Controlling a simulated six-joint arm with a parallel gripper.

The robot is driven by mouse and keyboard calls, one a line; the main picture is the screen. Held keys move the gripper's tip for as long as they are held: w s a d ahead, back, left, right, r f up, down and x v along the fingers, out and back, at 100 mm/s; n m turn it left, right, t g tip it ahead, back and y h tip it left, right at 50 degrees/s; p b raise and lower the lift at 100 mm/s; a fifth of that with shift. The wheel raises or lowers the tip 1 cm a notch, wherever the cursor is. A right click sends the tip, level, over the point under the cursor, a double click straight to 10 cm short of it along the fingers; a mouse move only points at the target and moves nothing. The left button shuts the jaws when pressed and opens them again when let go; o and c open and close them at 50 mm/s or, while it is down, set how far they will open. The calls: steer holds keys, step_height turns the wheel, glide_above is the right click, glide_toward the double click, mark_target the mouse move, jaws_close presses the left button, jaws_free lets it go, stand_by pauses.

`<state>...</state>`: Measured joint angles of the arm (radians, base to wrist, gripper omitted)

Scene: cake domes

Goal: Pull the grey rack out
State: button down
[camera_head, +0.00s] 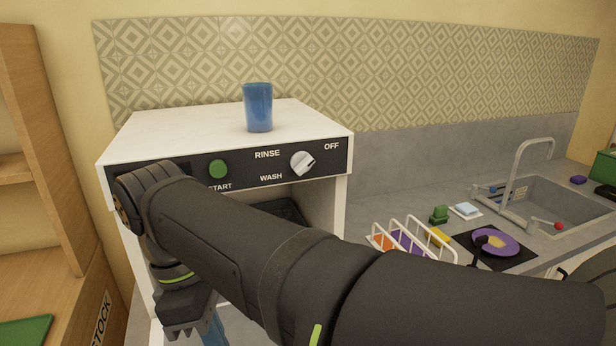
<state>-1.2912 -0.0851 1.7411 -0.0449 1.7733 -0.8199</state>
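A white dishwasher (125,140) with a black control panel stands open at the front. A dark grey ribbed piece (288,211), possibly part of the grey rack, shows inside it behind my arm. The rest of the inside is hidden by my arm. My gripper (188,328) points down in front of the dishwasher's left part, at the bottom of the picture. Its fingertips are not clear, so I cannot tell whether it is open. A blue item (214,328) shows just right of it, partly hidden; I cannot tell whether they touch.
A blue cup (258,107) stands upright on the dishwasher. A white wire rack (412,240) with coloured items stands on the counter at right. A purple plate (507,243) lies on a dark mat near the sink (570,200). A wooden shelf (50,190) is at left.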

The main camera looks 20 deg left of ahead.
steer(key=c, duration=2.1)
jaws_free()
steer(key=o, duration=0.7)
steer(key=shift+w+a+f+y, duration=0.15)
steer(key=shift+w+a+y, duration=0.1)
steer(key=shift+w+y, duration=0.05)
steer(key=w+a+n+t+y, duration=0.3)
steer(key=w+y, duration=0.8)
steer(key=w, duration=1.5)
steer(key=w+a+f+n+g, duration=0.1)
steer(key=a+f, duration=1)
steer(key=f, duration=0.1)
steer(key=shift+w+a+f, duration=0.25)
steer(key=shift+w+a, duration=0.05)
jaws_close()
